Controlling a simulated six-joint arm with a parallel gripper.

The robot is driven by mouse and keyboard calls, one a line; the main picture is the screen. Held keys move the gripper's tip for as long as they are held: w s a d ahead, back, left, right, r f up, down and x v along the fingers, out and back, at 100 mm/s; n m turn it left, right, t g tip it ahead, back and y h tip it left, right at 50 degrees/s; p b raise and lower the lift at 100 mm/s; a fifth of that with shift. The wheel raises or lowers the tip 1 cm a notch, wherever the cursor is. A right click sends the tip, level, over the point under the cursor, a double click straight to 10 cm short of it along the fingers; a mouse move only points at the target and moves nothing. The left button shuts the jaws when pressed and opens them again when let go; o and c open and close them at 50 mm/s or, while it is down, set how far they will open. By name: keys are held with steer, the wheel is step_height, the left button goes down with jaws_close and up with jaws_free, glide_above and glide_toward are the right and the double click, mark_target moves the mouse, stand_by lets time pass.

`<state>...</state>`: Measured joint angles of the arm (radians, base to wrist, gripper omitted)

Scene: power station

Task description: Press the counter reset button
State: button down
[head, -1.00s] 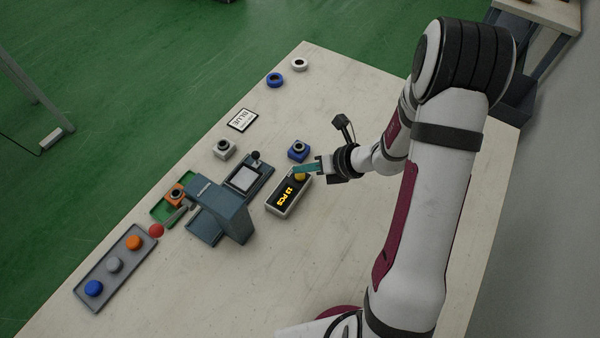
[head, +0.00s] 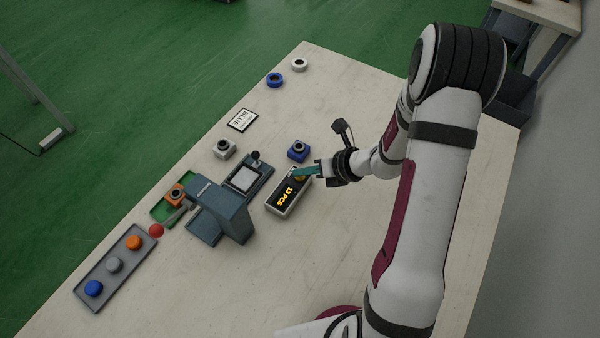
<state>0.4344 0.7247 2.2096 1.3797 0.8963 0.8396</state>
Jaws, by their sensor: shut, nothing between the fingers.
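The counter (head: 279,208) is a small box with a pale rim and a black face. Its display shows orange digits and "PCS"; the digits look like 13. The yellow-orange reset button (head: 300,179) is at the counter's upper right end. My gripper (head: 297,171) is shut and empty, with its teal fingertips over the button. The fingertips partly hide the button and seem to touch it; how far it is pressed I cannot tell.
A dark press-like fixture (head: 225,205) stands left of the counter. A blue block (head: 298,151) is close behind my fingertips. A grey tray (head: 88,296) with coloured caps lies at lower left. The table in front of the counter is clear.

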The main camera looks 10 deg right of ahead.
mark_target(304, 178)
steer(key=shift+f, duration=0.15)
stand_by(0.4)
steer(key=shift+r, duration=0.85)
steer(key=shift+r, duration=0.1)
steer(key=shift+r, duration=2.4)
